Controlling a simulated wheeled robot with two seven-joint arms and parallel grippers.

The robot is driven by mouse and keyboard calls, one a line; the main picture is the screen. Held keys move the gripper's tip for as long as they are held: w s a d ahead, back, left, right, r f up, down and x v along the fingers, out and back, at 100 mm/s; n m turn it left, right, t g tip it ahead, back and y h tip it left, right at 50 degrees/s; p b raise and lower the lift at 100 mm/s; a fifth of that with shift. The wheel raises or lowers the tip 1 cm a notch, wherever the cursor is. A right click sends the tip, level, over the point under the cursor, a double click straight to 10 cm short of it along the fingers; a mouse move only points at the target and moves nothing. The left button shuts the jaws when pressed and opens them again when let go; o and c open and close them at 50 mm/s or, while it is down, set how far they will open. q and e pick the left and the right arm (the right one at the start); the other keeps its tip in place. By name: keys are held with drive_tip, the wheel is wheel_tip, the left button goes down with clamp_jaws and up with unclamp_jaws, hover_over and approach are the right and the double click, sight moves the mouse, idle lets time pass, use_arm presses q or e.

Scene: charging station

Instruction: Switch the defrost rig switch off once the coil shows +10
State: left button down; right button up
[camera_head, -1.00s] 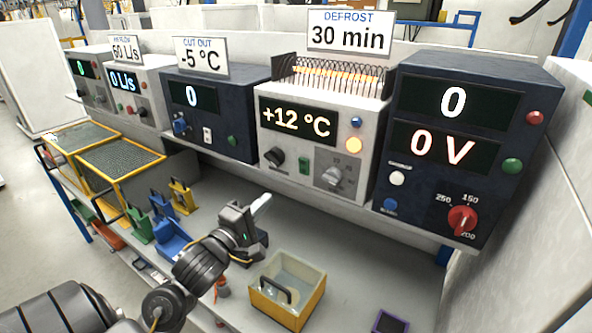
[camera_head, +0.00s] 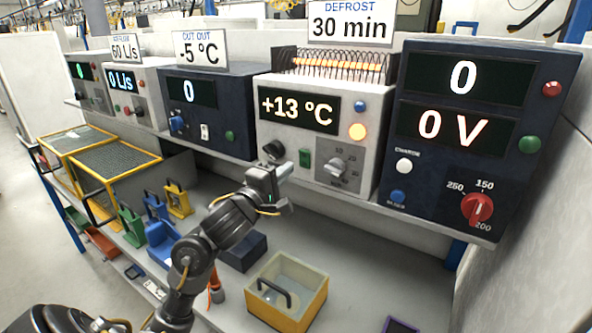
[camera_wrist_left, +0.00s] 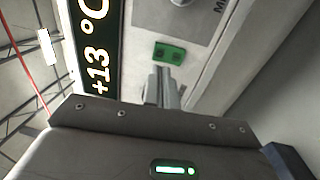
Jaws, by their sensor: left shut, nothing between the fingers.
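The defrost rig (camera_head: 262,130) is a white box under the "DEFROST 30 min" sign (camera_head: 350,22). Its display (camera_head: 298,109) reads +13 °C, and the coil (camera_head: 335,64) on top glows orange. The green switch (camera_head: 305,157) is on its front, left of a grey dial (camera_head: 332,168). An amber lamp (camera_head: 357,131) is lit. My left gripper (camera_head: 284,170) is shut and empty, just left of and below the switch. In the left wrist view its closed fingertips (camera_wrist_left: 165,76) point at the green switch (camera_wrist_left: 170,53), very close; I cannot tell whether they touch. My right gripper is out of view.
A dark voltage unit (camera_head: 470,150) with a red dial stands to the right. A dark blue unit (camera_head: 215,125) stands to the left. Below are a yellow bin (camera_head: 290,315), a dark box (camera_head: 243,252) and several coloured holders. The bench surface at lower right is mostly clear.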

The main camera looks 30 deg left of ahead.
sight(303, 155)
use_arm(q)
drive_tip(key=shift+w+r, duration=0.15)
drive_tip(key=shift+w, duration=1.1)
drive_tip(key=shift+w+r, duration=0.15)
drive_tip(key=shift+w, duration=1.05)
